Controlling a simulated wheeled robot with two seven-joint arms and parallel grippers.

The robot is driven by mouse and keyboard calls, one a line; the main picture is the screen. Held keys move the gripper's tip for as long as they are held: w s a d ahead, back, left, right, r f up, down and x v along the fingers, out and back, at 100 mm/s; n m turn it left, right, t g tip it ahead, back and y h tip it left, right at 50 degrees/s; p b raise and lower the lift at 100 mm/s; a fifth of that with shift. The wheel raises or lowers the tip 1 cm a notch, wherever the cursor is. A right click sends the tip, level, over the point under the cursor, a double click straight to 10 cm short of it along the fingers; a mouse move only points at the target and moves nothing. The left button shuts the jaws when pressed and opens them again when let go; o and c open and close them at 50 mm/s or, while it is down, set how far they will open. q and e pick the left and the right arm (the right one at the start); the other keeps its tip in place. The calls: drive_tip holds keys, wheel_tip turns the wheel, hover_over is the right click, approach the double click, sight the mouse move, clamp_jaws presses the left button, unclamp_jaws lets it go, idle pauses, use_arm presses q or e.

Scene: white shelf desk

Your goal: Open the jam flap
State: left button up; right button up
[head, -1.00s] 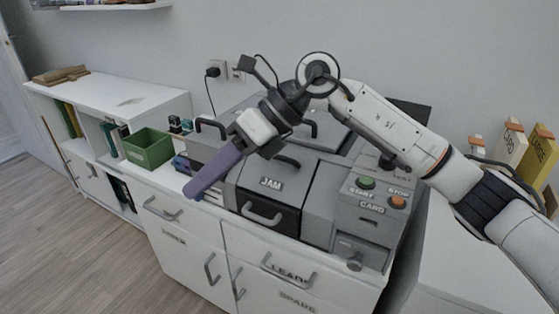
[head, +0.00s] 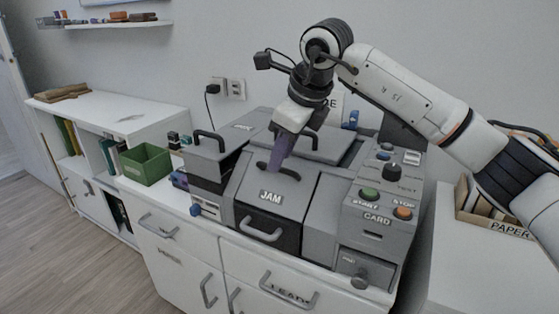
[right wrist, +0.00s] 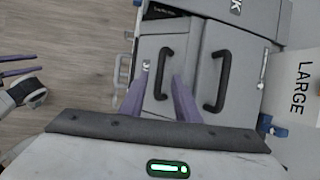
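The grey jam flap (head: 265,185) with its JAM label is on the front of the grey machine. It looks closed, and its dark handle (head: 290,172) is on the sloped top. My right gripper (head: 277,166) points down at this handle. In the right wrist view my right gripper's purple fingers (right wrist: 160,85) are apart, and the handle (right wrist: 164,68) shows between them or just beyond; contact cannot be told. My left gripper (right wrist: 14,66) is at the left edge of that view, open and empty, away from the machine.
Another handled grey lid (right wrist: 238,62) lies behind the flap. A panel with a green START button (head: 369,194) and an orange STOP button (head: 403,212) is to the right. A green box (head: 147,164) stands on the left cabinet. A PAPER tray (head: 497,225) is far right.

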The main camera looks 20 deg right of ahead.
drive_tip(key=shift+x, duration=1)
drive_tip(key=shift+c, duration=0.5)
clamp_jaws()
drive_tip(key=shift+a, duration=0.15)
